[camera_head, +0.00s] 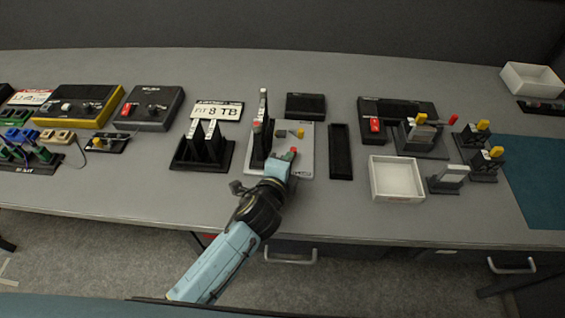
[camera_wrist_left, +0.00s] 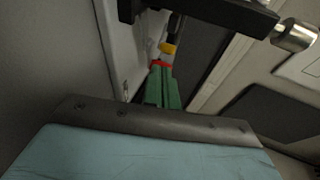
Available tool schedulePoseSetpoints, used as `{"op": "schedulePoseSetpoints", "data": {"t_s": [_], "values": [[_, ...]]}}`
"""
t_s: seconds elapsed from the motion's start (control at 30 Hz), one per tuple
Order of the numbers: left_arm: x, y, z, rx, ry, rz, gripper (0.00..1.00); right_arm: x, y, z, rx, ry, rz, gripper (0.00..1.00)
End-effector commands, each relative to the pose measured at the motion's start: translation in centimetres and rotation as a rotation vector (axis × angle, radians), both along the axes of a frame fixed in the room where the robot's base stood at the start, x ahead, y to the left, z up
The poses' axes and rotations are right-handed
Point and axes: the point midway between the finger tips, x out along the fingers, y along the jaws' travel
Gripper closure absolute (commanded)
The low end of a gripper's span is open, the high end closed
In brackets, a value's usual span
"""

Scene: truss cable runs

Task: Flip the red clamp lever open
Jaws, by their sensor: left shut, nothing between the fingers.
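My left gripper (camera_head: 292,154) is shut and empty, over the front part of a light grey board (camera_head: 306,160). Its green fingers also show in the left wrist view (camera_wrist_left: 163,90). A red part (camera_wrist_left: 162,63) shows at the fingertips; I cannot tell whether it is the clamp lever or part of the fingers. A yellow part (camera_wrist_left: 168,48) lies just beyond. In the head view, a black upright (camera_head: 259,145) with a small red part stands at the board's left edge, and a yellow knob (camera_head: 300,133) is behind the fingers. My right gripper is not in view.
A fixture with a red-tipped handle (camera_head: 453,119) stands to the right, behind a white tray (camera_head: 397,196). A black tray (camera_head: 340,152) lies right of the board. Black slotted holders (camera_head: 200,152) stand to its left. The front strip of the table is clear.

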Motion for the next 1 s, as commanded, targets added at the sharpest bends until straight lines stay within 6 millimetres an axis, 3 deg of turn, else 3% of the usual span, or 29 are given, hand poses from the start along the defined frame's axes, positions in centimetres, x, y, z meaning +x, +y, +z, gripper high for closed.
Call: {"op": "schedulePoseSetpoints", "data": {"t_s": [1.0], "values": [[2.4,-1.5,0.0,-0.001,-0.001,0.028,1.00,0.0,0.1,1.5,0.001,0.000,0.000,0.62]]}}
